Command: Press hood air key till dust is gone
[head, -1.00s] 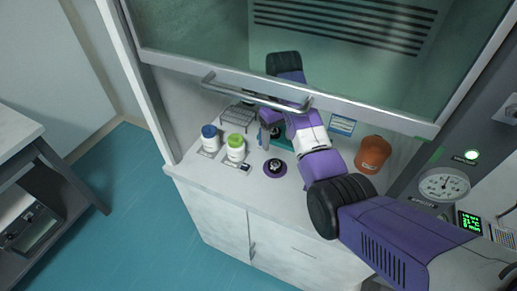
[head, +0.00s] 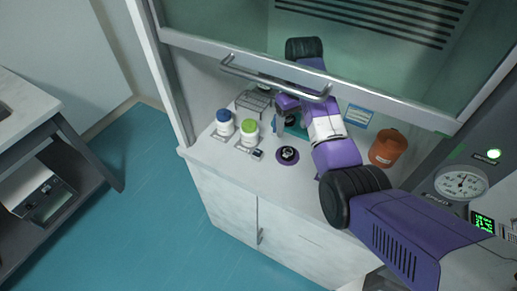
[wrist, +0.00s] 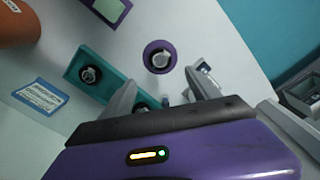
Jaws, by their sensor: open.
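My gripper (head: 284,108) is inside the fume hood, under its raised sash (head: 330,70), above the worktop. In the wrist view its two fingers (wrist: 160,80) stand apart with nothing held between them. Below them lie a purple round base (wrist: 160,57) with a small dark-ringed piece on it, and a teal tray (wrist: 118,82) with dark round pieces. A purple square with a pale green face (wrist: 107,6) is cut by the top edge of the wrist view. I cannot tell which part is the air key, and I cannot make out dust.
An orange container (head: 388,147) stands right of my arm.

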